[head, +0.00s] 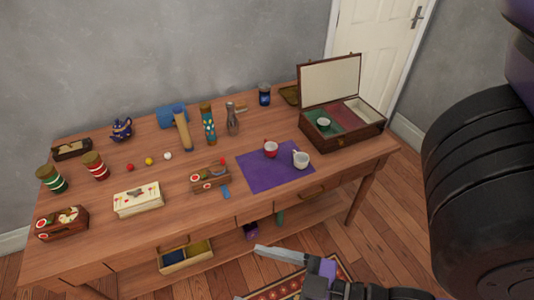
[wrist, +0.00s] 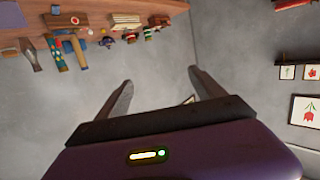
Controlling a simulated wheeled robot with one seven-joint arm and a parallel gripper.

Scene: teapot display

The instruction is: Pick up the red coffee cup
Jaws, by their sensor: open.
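The red coffee cup (head: 271,149) stands upright on a purple mat (head: 262,175) on the wooden table in the head view. A white cup (head: 301,160) stands close to its right on the same mat. My gripper (head: 262,252) is low in front of the table's front edge, apart from the cup. In the wrist view my gripper (wrist: 160,85) has its two fingers spread with nothing between them. I cannot make out the red cup in the wrist view.
An open wooden box (head: 340,136) with a green cup (head: 323,124) stands right of the mat. Left of the mat are a small decorated box (head: 210,180) and a blue item (head: 226,193). Bottles and tubes stand behind.

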